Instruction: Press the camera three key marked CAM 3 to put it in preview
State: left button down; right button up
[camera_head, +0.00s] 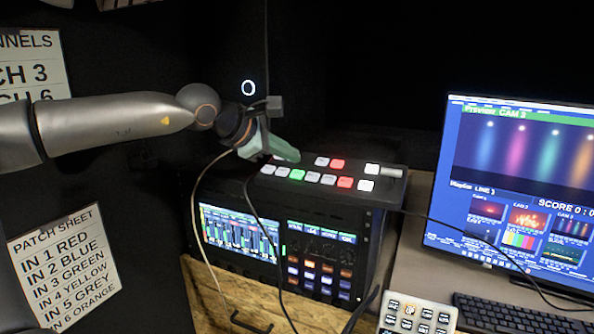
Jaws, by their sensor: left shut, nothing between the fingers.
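The switcher (385,199) is a dark slanted panel with two rows of keys, on top of a rack. In its front row one key glows green (297,174), third from the left, and another glows red (345,183). The key markings are too small to read, so I cannot read CAM 3 on a key. The monitor (520,190) reads "Preview CAM 3" at its top. My left gripper (285,152) is shut and empty, its tips over the back left of the switcher, hiding part of the back row. Whether it touches a key I cannot tell. My right gripper is not in view.
The rack below has a lit screen (240,232) and a button panel (321,264). Cables hang in front of it. A small keypad (415,316) and a keyboard (520,315) lie at the lower right. A patch sheet (66,268) hangs at the left.

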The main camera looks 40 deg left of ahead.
pick_arm(q)
jog(key=r+p, duration=0.1)
jog(key=r, duration=0.1)
jog(key=s+r, duration=0.1)
jog(key=shift+d+r+p, duration=0.2)
jog(key=shift+r+p, duration=0.15)
jog(key=shift+r, duration=0.05)
dwell(0.6)
